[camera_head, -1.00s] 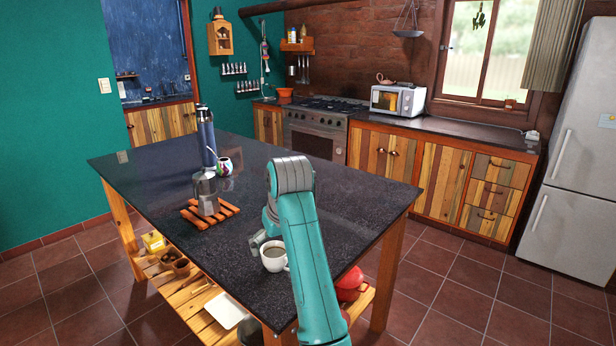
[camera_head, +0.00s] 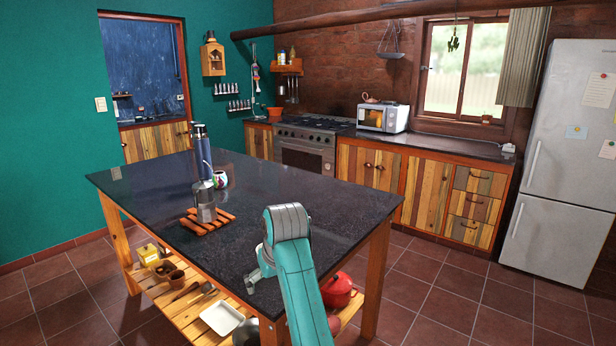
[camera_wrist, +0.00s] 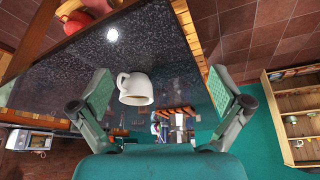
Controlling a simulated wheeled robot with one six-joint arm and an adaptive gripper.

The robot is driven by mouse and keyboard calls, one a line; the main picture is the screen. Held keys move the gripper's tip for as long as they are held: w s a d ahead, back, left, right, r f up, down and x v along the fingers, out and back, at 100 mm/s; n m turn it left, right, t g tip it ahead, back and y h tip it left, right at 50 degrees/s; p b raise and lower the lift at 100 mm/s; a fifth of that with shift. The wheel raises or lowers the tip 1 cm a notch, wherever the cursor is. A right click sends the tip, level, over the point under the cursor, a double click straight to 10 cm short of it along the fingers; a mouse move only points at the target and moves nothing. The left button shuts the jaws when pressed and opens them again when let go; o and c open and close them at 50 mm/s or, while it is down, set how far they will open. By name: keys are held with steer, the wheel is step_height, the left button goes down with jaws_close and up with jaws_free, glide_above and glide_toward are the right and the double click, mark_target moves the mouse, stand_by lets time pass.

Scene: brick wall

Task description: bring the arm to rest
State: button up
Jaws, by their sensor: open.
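My gripper (camera_wrist: 160,76) is open in the wrist view, its two fingers wide apart. A white cup (camera_wrist: 137,90) with a handle shows between the fingers in that view, nearer the left finger, with no clear contact. The dark speckled countertop (camera_wrist: 150,45) lies behind it. In the head view, my teal arm reaches over the near part of the island countertop (camera_head: 260,195). Only a small part of my gripper (camera_head: 258,276) shows there beside the arm. The cup is not visible in the head view.
A moka pot (camera_head: 205,203) stands on a wooden trivet (camera_head: 192,226). The lower shelf holds a white tray (camera_head: 222,317) and a red pot (camera_head: 337,290). The countertop's right side is clear.

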steer(key=s+d+f+t, duration=0.1)
steer(key=d+f, duration=0.1)
steer(key=f, duration=0.5)
steer(key=s+d+f, duration=0.2)
steer(key=d+f, duration=0.1)
steer(key=f, duration=0.4)
steer(key=s+d+f+m+t, duration=0.2)
steer(key=s+d+f, duration=0.4)
steer(key=s+f, duration=0.35)
steer(key=s+d+f+m+t, duration=0.1)
steer(key=s+d+f+t, duration=0.1)
steer(key=s+d+f, duration=0.6)
steer(key=s+d+r+m+t+h, duration=0.1)
steer(key=s+d, duration=0.2)
steer(key=s, duration=0.8)
steer(key=s+d+t, duration=0.2)
steer(key=s, duration=1)
steer(key=s+d+r+m+t+h, duration=0.1)
steer(key=s+d+r+t, duration=0.1)
steer(key=s+r, duration=1.3)
steer(key=shift+s+d+r+m, duration=0.25)
steer(key=shift+s+d+m, duration=0.05)
steer(key=shift+d, duration=0.2)
